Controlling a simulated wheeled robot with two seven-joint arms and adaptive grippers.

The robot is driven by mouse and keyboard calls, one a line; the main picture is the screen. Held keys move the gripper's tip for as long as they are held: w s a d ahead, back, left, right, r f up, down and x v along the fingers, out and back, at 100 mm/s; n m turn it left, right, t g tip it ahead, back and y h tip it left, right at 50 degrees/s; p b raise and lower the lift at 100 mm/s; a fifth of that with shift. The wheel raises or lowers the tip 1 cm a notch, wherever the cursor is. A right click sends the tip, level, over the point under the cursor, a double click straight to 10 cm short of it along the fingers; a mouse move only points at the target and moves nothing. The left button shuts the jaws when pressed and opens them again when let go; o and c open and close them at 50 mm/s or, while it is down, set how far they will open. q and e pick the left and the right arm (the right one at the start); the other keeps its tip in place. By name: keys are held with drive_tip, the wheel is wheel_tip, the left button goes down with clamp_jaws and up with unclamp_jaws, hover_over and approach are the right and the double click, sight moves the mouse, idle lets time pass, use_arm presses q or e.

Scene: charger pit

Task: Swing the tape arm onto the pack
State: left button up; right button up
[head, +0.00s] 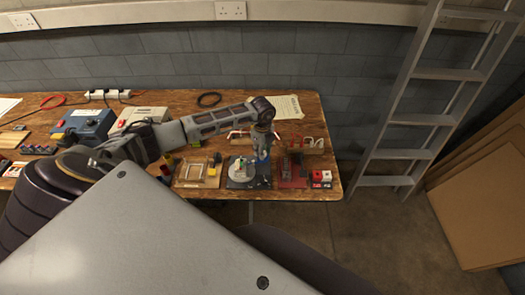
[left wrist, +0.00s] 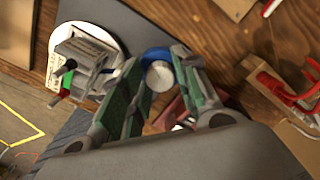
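The pack (left wrist: 85,52) is a grey block with a red and a green end. It sits on a round white plate (left wrist: 60,38) on a dark base; the plate also shows in the head view (head: 240,166). A blue ring with a white knob (left wrist: 160,76), which looks like part of the tape arm, stands beside the plate. My left gripper (left wrist: 157,60) points down over it, one green-padded finger on each side. The fingers are spread, and I see no clear grip. In the head view, my left gripper (head: 262,150) is above the base's right side. My right gripper is not in view.
A wooden frame (head: 198,172) lies left of the base. Red-handled tools (left wrist: 293,88) lie close by. A ladder (head: 428,100) stands right of the wooden table (head: 328,150).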

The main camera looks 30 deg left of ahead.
use_arm(q)
drive_tip(key=shift+o, duration=1.4)
wheel_tip(320, 180, up, 12)
drive_tip(key=shift+d, duration=0.1)
